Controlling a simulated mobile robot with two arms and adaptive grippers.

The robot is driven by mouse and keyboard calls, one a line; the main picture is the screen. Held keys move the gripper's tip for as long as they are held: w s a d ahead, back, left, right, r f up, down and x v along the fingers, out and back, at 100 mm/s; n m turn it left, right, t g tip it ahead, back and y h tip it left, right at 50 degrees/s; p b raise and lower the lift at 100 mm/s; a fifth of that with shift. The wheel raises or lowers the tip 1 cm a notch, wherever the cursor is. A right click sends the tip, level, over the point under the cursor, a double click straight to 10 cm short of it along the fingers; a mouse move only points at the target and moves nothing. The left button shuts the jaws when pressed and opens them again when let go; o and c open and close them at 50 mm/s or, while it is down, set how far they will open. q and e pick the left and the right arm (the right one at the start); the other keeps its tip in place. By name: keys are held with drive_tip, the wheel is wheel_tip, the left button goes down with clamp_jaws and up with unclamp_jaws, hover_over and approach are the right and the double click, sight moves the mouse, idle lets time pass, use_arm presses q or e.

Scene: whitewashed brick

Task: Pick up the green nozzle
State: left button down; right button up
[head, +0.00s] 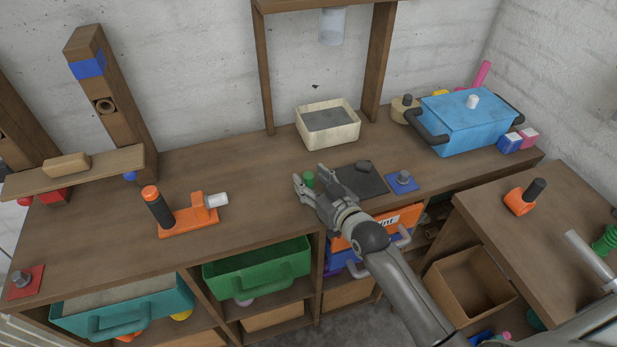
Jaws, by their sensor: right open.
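A small green cylindrical piece (309,180), which looks like the green nozzle, stands on the wooden workbench (255,205) left of a dark square plate (360,181). My right gripper (310,175) is open, with its fingers on either side of the green piece in this view. I cannot tell whether they touch it. The gripper and wrist hide part of the bench just in front. A second green, ribbed piece (606,240) lies at the far right on the side table. My left gripper is not in view.
A beige box (327,143) stands behind. A blue plate with a grey knob (403,181) and a blue lidded box (470,120) are to the right. An orange tool with a black handle (186,221) is left. The bench between it and the gripper is clear.

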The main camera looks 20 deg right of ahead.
drive_tip(key=c, duration=0.9)
drive_tip(key=shift+c, duration=0.2)
drive_tip(key=shift+r, duration=0.15)
